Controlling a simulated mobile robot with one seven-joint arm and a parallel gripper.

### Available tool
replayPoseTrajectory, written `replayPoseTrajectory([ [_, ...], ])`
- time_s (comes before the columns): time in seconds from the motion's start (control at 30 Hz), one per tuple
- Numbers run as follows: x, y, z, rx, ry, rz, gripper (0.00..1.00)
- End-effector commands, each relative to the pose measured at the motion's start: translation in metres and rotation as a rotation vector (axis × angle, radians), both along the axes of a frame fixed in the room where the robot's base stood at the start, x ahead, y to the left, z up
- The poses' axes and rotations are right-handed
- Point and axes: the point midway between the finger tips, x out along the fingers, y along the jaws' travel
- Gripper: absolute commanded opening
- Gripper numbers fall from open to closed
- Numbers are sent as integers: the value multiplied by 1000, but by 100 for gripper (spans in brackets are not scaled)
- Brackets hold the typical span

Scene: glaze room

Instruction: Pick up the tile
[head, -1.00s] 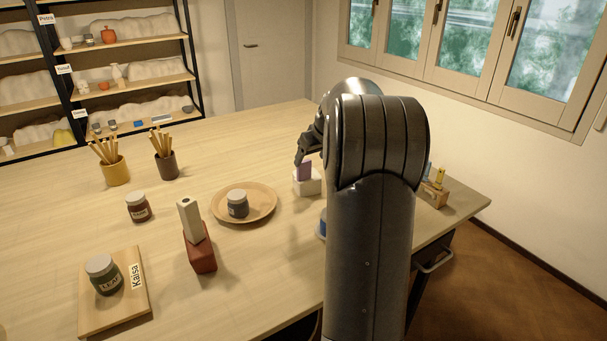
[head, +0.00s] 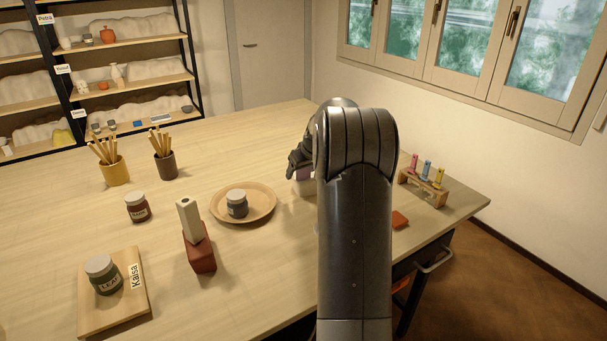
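Several tile-like pieces are in view, and I cannot tell which one the task means. A purple tile (head: 304,174) stands upright in a white block (head: 302,187), partly covered by my arm. My gripper (head: 293,168) is at the purple tile's upper left; its fingers are dark and small, and I cannot tell whether they touch it. A pale tile (head: 190,220) stands in a red block (head: 200,255). A pink tile (head: 413,164), a blue tile (head: 427,168) and a yellow tile (head: 439,177) stand in a wooden rack (head: 434,197) at the right.
A flat orange-red piece (head: 400,219) lies right of my arm. A round wooden plate (head: 268,206) holds a jar (head: 237,203). Another jar (head: 138,207), a board (head: 95,320) with a jar, and two stick pots (head: 116,172) stand left. The back of the table is clear.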

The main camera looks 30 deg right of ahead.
Motion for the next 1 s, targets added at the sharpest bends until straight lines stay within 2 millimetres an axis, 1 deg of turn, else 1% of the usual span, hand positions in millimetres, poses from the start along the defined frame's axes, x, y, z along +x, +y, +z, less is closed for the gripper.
replayPoseTrajectory([
  [0.03, 0, 0, 0, 0, 0, 0, 65],
  [0.07, 0, 0, 0, 0, 0, 0, 63],
  [0.5, 0, 0, 0, 0, 0, 0, 27],
  [0.57, 0, 0, 1, 0, 0, 0, 23],
  [0.6, 0, 0, 1, 0, 0, 0, 19],
  [0.83, 0, 0, 3, -1, -1, 0, 19],
  [0.93, 0, 0, 8, -1, -2, 0, 19],
  [1.0, 0, 0, 16, -2, -3, 1, 19],
])
